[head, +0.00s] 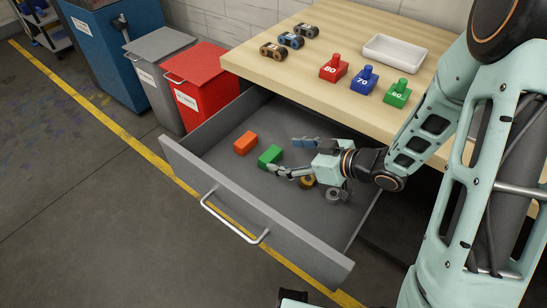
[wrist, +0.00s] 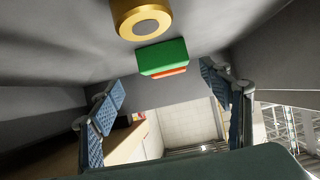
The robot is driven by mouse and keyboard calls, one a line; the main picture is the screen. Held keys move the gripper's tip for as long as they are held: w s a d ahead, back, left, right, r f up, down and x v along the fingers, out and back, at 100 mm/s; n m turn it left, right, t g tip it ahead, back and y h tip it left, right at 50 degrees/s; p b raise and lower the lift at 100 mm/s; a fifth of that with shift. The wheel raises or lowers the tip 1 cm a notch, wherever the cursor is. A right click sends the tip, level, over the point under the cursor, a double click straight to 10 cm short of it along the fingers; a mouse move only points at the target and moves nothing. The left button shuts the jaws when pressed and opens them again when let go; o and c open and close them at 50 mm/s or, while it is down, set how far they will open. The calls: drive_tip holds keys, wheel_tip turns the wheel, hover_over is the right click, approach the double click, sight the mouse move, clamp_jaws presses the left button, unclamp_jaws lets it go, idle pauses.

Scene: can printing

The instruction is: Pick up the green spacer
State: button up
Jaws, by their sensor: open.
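The green spacer (head: 269,156) is a small block lying on the floor of the open grey drawer (head: 225,205). In the wrist view the green spacer (wrist: 162,56) shows at upper middle, above the gap between the fingertips. My gripper (head: 281,157) is in the drawer, open and empty, with its fingers pointing left at the spacer. In the wrist view my gripper (wrist: 162,83) has its blue-padded fingers spread wide to either side. Contact between fingers and spacer cannot be told.
An orange block (head: 245,143) lies just beyond the green one. A brass ring (head: 305,181) and a grey ring (head: 333,195) lie below my gripper. The drawer walls surround it. The wooden tabletop (head: 290,75) overhangs the drawer's back and carries stamps and a white tray (head: 393,52).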

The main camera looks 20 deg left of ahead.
sight(270, 154)
drive_tip(key=x, duration=0.1)
drive_tip(key=b+x, duration=0.1)
drive_tip(key=x, duration=0.2)
drive_tip(key=shift+s+a+f, duration=0.15)
drive_tip(key=shift+s+a, duration=0.1)
drive_tip(key=shift+a, duration=0.25)
drive_tip(key=shift+w+a+f+b, duration=0.25)
drive_tip(key=shift+a+b, duration=0.1)
drive_tip(key=shift+a, duration=0.1)
drive_tip(key=shift+r, duration=0.1)
drive_tip(key=c, duration=1.3)
